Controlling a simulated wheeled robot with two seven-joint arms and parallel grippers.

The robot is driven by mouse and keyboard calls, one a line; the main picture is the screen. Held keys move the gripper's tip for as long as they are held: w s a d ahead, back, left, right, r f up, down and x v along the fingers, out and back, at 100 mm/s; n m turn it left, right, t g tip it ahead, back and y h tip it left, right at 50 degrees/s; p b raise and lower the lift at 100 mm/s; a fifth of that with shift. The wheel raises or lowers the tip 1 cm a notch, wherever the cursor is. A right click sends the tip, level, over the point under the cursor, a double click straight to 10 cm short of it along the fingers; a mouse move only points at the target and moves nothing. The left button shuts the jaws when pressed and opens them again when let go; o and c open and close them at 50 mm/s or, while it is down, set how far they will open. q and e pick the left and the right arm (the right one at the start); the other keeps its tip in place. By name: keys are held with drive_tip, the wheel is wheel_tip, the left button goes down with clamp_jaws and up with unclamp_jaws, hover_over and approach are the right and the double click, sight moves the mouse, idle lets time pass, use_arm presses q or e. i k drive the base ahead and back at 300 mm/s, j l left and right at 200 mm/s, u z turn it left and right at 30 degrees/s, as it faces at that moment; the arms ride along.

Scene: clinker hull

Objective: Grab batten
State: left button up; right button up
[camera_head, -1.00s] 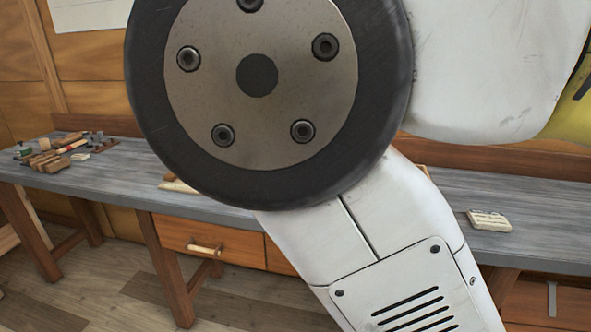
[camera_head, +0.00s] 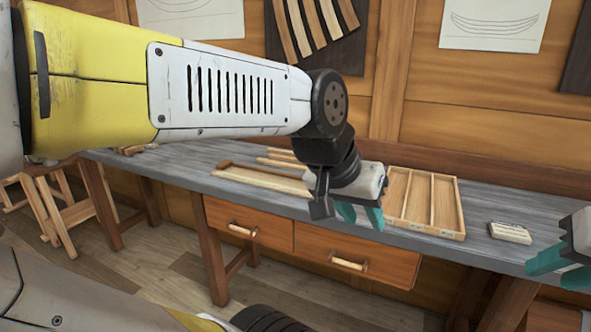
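Pale wooden strips lie on the grey workbench left of my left gripper. One long pale strip (camera_head: 265,180) lies in or along a shallow wooden tray, and shorter strips (camera_head: 285,158) lie behind it. I cannot tell which of these is the batten. My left gripper (camera_head: 360,216) hangs over the bench's front part, teal fingers pointing down and apart, with nothing seen between them. My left forearm hides part of the bench behind it. My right gripper (camera_head: 560,268) is at the right edge, partly cut off, its teal fingers apart and empty.
A divided wooden tray (camera_head: 459,210) sits on the workbench (camera_head: 400,240) right of my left gripper. A small pale block (camera_head: 509,233) lies further right. Drawers (camera_head: 340,255) are under the bench. Curved strips (camera_head: 315,25) hang on the wall.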

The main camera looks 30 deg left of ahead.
sight(287, 165)
drive_tip(key=u, duration=1.2)
drive_tip(key=i+j+z, duration=0.1)
drive_tip(key=i+j, duration=0.25)
drive_tip(key=i, duration=0.3)
drive_tip(key=i+j+z, duration=0.1)
drive_tip(key=i+j, duration=0.35)
drive_tip(key=i, duration=0.15)
drive_tip(key=i+j+z, duration=0.1)
drive_tip(key=i+j, duration=0.35)
drive_tip(key=i, duration=0.15)
